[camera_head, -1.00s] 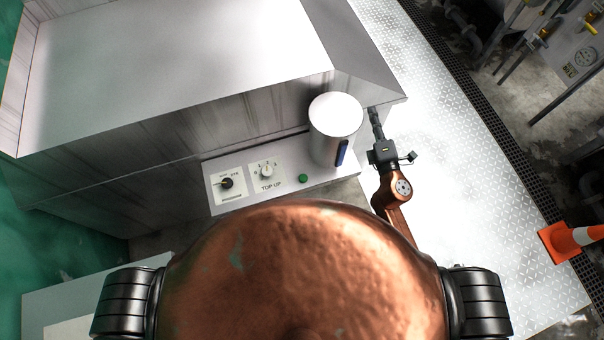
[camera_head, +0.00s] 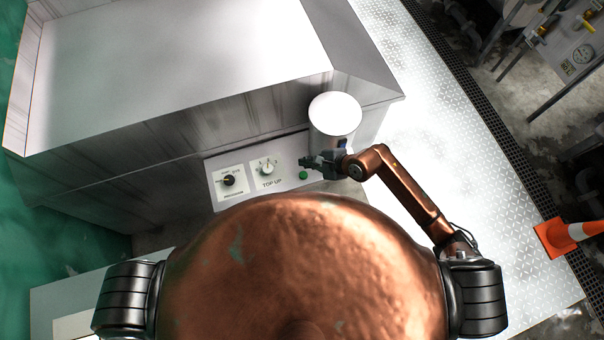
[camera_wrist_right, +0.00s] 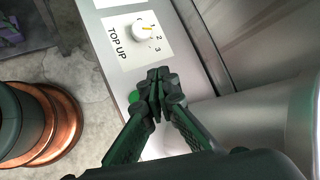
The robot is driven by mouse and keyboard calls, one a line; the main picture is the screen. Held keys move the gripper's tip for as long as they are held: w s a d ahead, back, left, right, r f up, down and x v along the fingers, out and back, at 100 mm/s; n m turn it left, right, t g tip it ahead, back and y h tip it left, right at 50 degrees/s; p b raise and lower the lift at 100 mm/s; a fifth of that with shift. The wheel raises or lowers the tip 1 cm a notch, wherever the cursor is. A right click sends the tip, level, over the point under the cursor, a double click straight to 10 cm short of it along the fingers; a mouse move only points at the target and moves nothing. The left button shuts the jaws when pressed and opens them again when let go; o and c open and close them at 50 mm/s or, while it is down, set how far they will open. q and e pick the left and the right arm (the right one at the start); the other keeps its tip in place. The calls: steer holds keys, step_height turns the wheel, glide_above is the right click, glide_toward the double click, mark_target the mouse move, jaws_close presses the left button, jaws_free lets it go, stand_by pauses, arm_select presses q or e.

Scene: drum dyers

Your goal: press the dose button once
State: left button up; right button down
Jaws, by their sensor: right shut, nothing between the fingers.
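A round green button (camera_head: 303,175), the only push button I see, sits on the pale panel (camera_head: 287,184) right of the TOP UP dial (camera_head: 267,168). In the right wrist view a bit of the green button (camera_wrist_right: 133,97) shows just left of the fingers, partly hidden. My right gripper (camera_head: 304,161) is shut and empty, reaching in from the right over the panel, its tips close to the button. Its fingertips (camera_wrist_right: 158,74) meet in the wrist view. I cannot tell whether they touch anything. My left gripper is out of view.
A pale metal cylinder (camera_head: 335,113) stands beside my right gripper. A second dial (camera_head: 229,180) is at the panel's left. The big grey machine (camera_head: 190,122) rises behind. Open plate floor (camera_head: 440,150) lies right, with an orange cone (camera_head: 555,238).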

mark_target(305, 175)
step_height(305, 175, down, 8)
steer(key=b, duration=0.5)
steer(key=shift+b, duration=0.35)
steer(key=shift+f+b, duration=0.3)
steer(key=shift+f, duration=0.1)
stand_by(1.0)
steer(key=shift+w+f+b, duration=0.1)
steer(key=shift+f+b, duration=0.3)
steer(key=shift+b, duration=0.1)
steer(key=shift+f+b, duration=0.5)
stand_by(0.5)
stand_by(0.4)
steer(key=shift+r+p, duration=0.65)
steer(key=shift+r, duration=0.3)
